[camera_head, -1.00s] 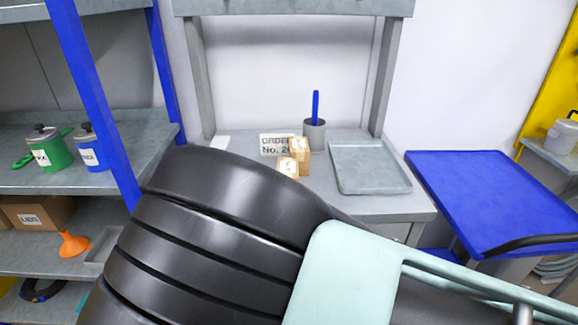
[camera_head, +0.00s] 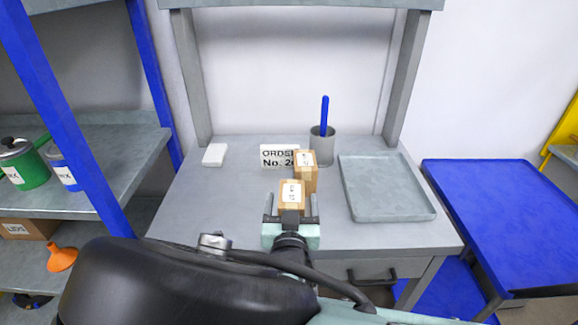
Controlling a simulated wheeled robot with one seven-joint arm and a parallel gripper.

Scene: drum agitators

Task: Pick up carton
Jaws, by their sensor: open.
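Two small brown cartons with white labels stand on the grey workbench (camera_head: 205,213). The nearer carton (camera_head: 291,192) is close to the bench's middle. The farther carton (camera_head: 306,170) stands just behind it and slightly right. My gripper (camera_head: 291,208) is open, pointing away from me, with one finger on each side of the nearer carton's near end. I cannot tell whether the fingers touch it. The lower part of the nearer carton is hidden by my gripper.
An order sign (camera_head: 275,156) stands behind the cartons, with a grey cup (camera_head: 322,147) holding a blue-handled tool. A grey tray (camera_head: 388,212) lies to the right and a white block (camera_head: 215,155) to the left. A blue cart (camera_head: 500,210) stands farther right.

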